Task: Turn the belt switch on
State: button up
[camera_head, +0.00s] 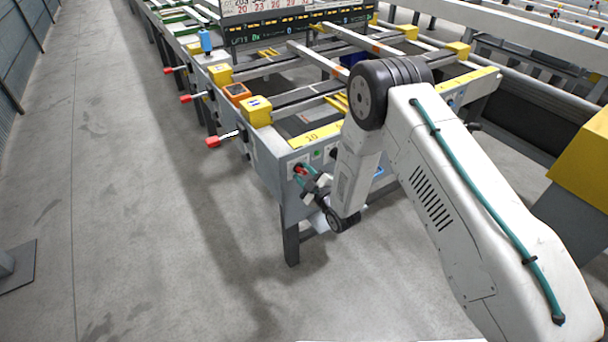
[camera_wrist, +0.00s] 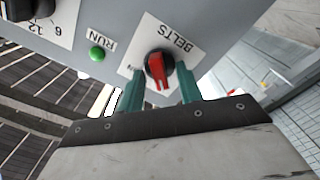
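The belt switch (camera_wrist: 157,66) is a red rotary knob on a black round base, on a white plate marked BELTS (camera_wrist: 177,38). The lettering is upside down in the wrist view. Its red handle points down the picture, towards my gripper. My gripper (camera_wrist: 159,80) is open, with one teal finger on each side of the knob. I cannot tell whether the fingers touch it. The left finger partly hides other lettering on the plate. In the head view, my gripper (camera_head: 312,181) is at the grey end panel of the table, with the red knob (camera_head: 299,169) beside its fingers.
A green RUN light or button (camera_wrist: 96,53) and a black dial (camera_wrist: 28,8) sit left of the switch in the wrist view. Red-tipped levers (camera_head: 213,141) stick out from the table's (camera_head: 268,172) left side.

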grip_shut()
jog(key=m, duration=0.4)
jog(key=shift+d+m, duration=0.1)
jog(key=shift+m, duration=0.2)
jog(key=m, duration=0.4)
jog(key=shift+m, duration=0.3)
jog(key=m, duration=0.4)
jog(key=shift+d+m, duration=0.1)
jog(key=shift+m, duration=0.2)
jog(key=shift+w+d+m, duration=0.1)
jog(key=shift+m, duration=2)
jog(key=shift+f, duration=0.1)
